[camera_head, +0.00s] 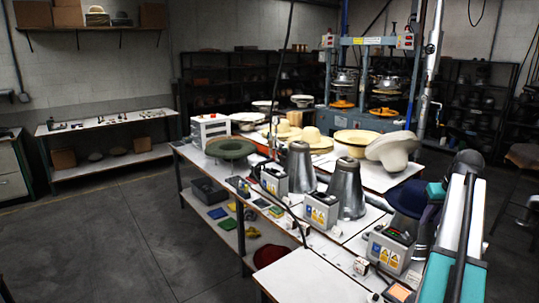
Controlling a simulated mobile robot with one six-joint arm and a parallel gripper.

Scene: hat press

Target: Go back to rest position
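Part of my arm (457,240), white with teal and black parts, rises along the right side and bends at a dark joint near the top. My gripper does not show. A dark blue hat (408,198) sits at the table's right, beside my arm and partly hidden by it. A cream felt hat (393,146) sits tilted further back. A green hat (230,148) lies at the table's left, and straw-coloured hats (356,138) lie toward the back. Two grey metal cones (347,188) stand mid-table.
The long work table (315,275) carries control boxes (320,210) with warning labels. A blue-grey press (375,65) stands behind it. A red hat (270,255) lies on the lower shelf. A side table (105,122) stands by the far wall. The floor (125,225) at left is clear.

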